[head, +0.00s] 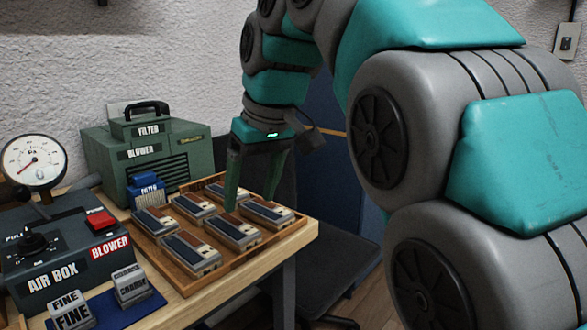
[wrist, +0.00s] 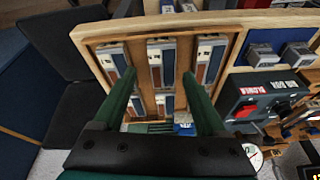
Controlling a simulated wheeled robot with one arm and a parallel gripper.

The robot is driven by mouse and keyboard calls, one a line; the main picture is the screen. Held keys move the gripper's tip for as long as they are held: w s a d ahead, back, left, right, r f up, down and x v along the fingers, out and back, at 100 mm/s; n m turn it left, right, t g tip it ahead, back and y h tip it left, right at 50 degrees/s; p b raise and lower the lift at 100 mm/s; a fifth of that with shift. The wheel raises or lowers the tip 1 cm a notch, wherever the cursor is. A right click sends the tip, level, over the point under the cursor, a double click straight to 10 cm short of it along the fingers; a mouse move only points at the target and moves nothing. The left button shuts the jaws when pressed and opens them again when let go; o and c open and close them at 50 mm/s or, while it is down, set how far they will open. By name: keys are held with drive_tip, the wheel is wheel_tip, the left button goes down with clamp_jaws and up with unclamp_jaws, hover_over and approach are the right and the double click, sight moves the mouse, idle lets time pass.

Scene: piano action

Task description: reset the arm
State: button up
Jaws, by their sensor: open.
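My gripper (head: 252,202) is open and points down over the wooden tray (head: 255,251) on the table. The tray holds several small blocks with blue, brown and pale parts, among them a front block (head: 190,257), a middle block (head: 233,233) and a right block (head: 268,214). In the wrist view my two green fingers (wrist: 160,76) are spread apart over the tray (wrist: 150,29), with blocks visible between and beside them. Nothing is held between the fingers. I cannot tell whether the fingertips touch any block.
A green filter blower (head: 160,152) stands behind the tray, with a small blue filter (head: 147,190) in front of it. The air box (head: 55,262) with a round gauge (head: 33,163) is at left, near the fine (head: 70,312) and coarse (head: 131,286) blocks. A dark chair (head: 345,262) stands beyond the table.

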drive_tip(key=s+d+f+m+g+h, duration=0.1)
drive_tip(key=s+d+f+m, duration=0.2)
drive_tip(key=s+d+f, duration=0.35)
drive_tip(key=s+d+f+m+g+h, duration=0.1)
drive_tip(key=s+d+f+m, duration=0.15)
drive_tip(key=d+f, duration=0.65)
drive_tip(key=s+d+f+m+g, duration=0.1)
drive_tip(key=s+d+f, duration=0.2)
drive_tip(key=s+f, duration=0.4)
drive_tip(key=s+d+f+m+g, duration=0.1)
drive_tip(key=s+d+f, duration=0.2)
drive_tip(key=s+f, duration=0.5)
drive_tip(key=shift+s+h, duration=0.4)
drive_tip(key=shift+s, duration=0.25)
